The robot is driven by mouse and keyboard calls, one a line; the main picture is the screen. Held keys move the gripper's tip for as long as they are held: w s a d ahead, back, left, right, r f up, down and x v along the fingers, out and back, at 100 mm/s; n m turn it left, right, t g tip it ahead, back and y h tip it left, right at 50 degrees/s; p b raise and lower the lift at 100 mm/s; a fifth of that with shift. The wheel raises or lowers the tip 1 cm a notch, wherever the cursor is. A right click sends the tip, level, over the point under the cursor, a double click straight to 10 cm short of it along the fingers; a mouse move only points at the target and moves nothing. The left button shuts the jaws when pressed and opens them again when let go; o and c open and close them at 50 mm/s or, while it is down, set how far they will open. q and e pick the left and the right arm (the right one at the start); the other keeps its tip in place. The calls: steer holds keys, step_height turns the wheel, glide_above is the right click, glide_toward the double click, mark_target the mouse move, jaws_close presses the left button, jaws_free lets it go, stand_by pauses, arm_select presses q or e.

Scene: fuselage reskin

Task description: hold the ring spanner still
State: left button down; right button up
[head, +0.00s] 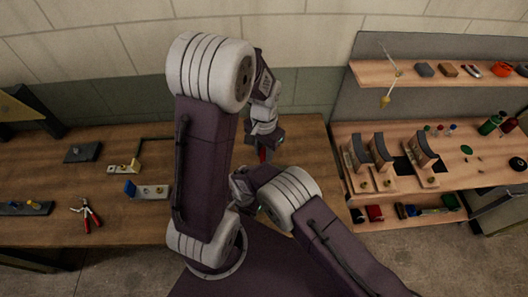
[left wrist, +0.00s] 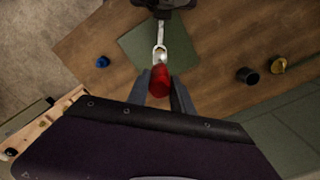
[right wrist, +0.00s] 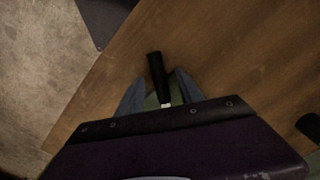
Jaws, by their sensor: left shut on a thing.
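My left gripper (left wrist: 160,84) is shut on a red cylinder (left wrist: 160,80); what tool it belongs to I cannot tell. The ring spanner (left wrist: 160,40) is silver, with its ring end just past the red cylinder in the left wrist view, above a green mat (left wrist: 132,45). Whether the red cylinder touches the ring I cannot tell. In the right wrist view its black handle (right wrist: 157,72) lies between the fingers of my right gripper (right wrist: 160,78), with gaps beside it. The silver shaft is mostly hidden behind the gripper. In the head view my arms hide the spanner.
On the bench's left are red pliers (head: 87,214), a small bracket with a blue block (head: 130,188) and a dark plate (head: 82,152). A shelf unit (head: 345,150) with several curved-topped blocks stands right. A blue piece (left wrist: 102,61) and a black cup (left wrist: 247,75) lie near the mat.

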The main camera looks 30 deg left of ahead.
step_height(320, 180, up, 8)
steer(key=shift+f, duration=0.25)
stand_by(0.5)
